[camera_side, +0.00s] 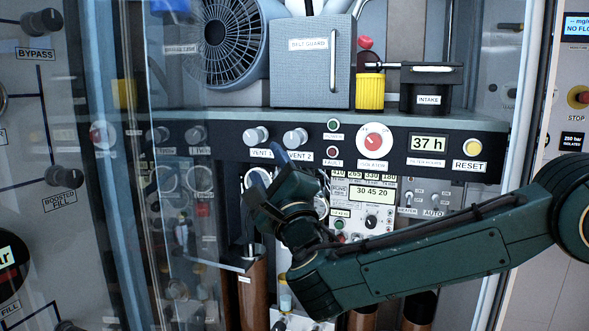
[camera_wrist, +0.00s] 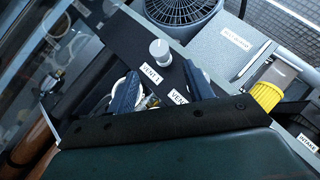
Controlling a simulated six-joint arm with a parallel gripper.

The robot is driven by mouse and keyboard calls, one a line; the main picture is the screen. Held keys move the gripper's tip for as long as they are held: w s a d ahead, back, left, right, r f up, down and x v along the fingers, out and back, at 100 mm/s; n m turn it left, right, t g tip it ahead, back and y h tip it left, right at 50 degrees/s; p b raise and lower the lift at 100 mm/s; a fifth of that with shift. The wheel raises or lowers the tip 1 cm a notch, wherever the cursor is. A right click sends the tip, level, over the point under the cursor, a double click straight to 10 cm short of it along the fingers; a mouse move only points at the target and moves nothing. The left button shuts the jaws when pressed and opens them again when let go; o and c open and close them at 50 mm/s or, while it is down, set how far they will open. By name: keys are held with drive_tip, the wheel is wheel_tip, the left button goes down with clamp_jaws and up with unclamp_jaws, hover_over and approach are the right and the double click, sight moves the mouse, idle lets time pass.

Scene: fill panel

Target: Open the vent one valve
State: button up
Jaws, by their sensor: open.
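The vent one valve is a pale round knob (camera_side: 256,136) on the dark panel strip, above a "VENT 1" label. In the wrist view the knob (camera_wrist: 160,50) stands just beyond and between my two blue fingertips, with its label (camera_wrist: 151,73) below it. The similar vent two knob (camera_side: 294,138) is to its right in the side view; in the wrist view my right finger seems to hide it. My gripper (camera_side: 266,165) is open and empty, below the vent knobs in the side view. In the wrist view my gripper (camera_wrist: 160,68) has its fingers spread, apart from the knob.
A fan (camera_side: 232,40), a belt guard box (camera_side: 312,62) and a yellow-based part (camera_side: 370,92) sit on the shelf above the strip. A clear pane (camera_side: 150,200) stands left of my gripper.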

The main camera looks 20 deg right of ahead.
sight(255, 141)
drive_tip(key=shift+x, duration=5.25)
drive_tip(key=c, duration=1)
